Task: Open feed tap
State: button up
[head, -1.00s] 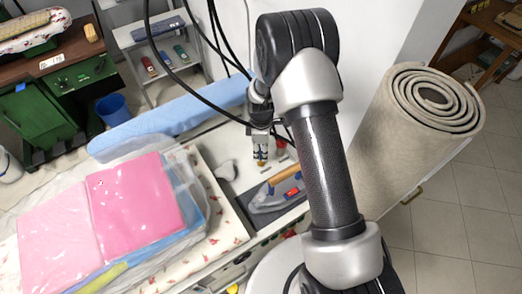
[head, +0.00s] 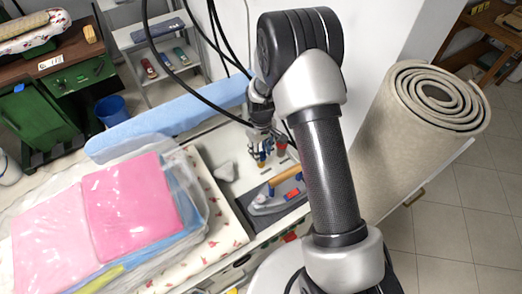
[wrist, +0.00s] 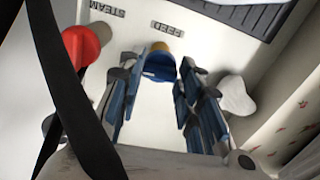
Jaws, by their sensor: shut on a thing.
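The feed tap (wrist: 160,64) has a blue handle on a brass-coloured base and sits by the FEED label (wrist: 168,28) in the wrist view. My gripper (wrist: 159,73) has its blue-padded fingers on either side of the handle and is shut on it. In the head view my gripper (head: 262,156) is low over the white worktop, behind the iron, and hides most of the tap. A red knob (wrist: 80,46) stands near the STEAM label (wrist: 107,8). A dark cable crosses the left of the wrist view.
An iron (head: 272,203) with a wooden handle rests just in front of my gripper. A pale heart-shaped piece (wrist: 236,95) is close on the right in the wrist view. Pink wrapped laundry (head: 130,205) lies at left; a rolled carpet (head: 415,140) stands at right.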

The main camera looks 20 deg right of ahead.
jog(key=shift+m, duration=0.6)
jog(key=o, duration=1.1)
jog(key=shift+c, duration=0.2)
notch_tip(320, 180, up, 12)
dwell(0.3)
